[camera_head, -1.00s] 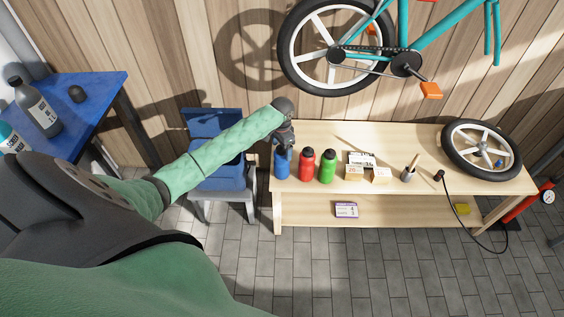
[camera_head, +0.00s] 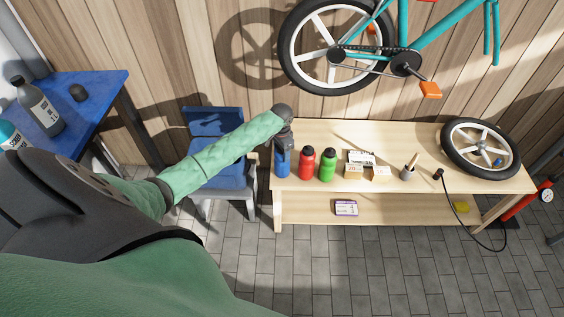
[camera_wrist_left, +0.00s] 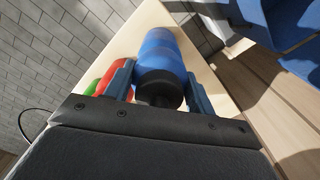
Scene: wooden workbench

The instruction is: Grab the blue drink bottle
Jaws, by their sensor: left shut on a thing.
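The blue drink bottle (camera_head: 282,163) stands at the left end of the wooden workbench (camera_head: 410,135). My left gripper (camera_head: 283,145) reaches down over its top from the left and is shut on it. In the left wrist view the blue bottle (camera_wrist_left: 160,50) with its black cap sits between the two fingers of my left gripper (camera_wrist_left: 158,84). In the head view the gripper hides the bottle's top. My right gripper is not in view.
A red bottle (camera_head: 306,164) and a green bottle (camera_head: 327,165) stand just right of the blue one. Small boxes (camera_head: 353,171), a tool holder (camera_head: 408,172) and a wheel (camera_head: 481,149) are farther right. A blue chair (camera_head: 212,150) stands left of the bench.

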